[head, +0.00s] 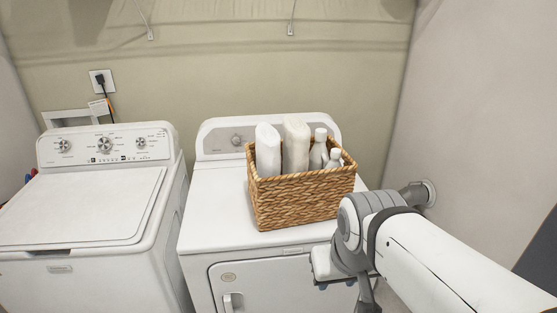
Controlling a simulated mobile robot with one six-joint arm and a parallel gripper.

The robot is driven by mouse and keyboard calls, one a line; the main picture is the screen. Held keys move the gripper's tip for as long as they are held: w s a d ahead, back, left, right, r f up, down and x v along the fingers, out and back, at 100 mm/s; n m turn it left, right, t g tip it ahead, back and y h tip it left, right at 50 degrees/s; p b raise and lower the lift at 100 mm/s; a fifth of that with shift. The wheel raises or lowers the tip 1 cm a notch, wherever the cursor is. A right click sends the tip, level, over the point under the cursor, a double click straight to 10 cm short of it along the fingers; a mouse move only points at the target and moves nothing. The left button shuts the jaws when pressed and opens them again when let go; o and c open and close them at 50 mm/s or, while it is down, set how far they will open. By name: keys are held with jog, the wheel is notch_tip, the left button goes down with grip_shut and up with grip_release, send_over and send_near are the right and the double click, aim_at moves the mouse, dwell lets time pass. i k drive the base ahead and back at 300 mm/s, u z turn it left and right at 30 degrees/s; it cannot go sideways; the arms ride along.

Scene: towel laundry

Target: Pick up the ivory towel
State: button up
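The ivory towel (296,142) appears to be the cream-coloured upright bundle in the wicker basket (305,203). Its upper part stands above the rim and the basket wall hides its lower part. A whiter upright bundle (268,152) stands just to its left. My gripper (366,297) is at the lower right, in front of the dryer and apart from the basket and towel. My arm and the bottom picture edge hide much of it, so its opening does not show.
Pale bottles (319,150) stand in the basket's right part. The basket sits on the dryer (212,215), whose top is clear to the left. A washer (75,215) stands further left. The right wall (470,110) is close to my arm.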

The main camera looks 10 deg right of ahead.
aim_at(297, 133)
jog(key=z, duration=0.05)
jog(key=i, duration=1)
jog(key=u, duration=0.05)
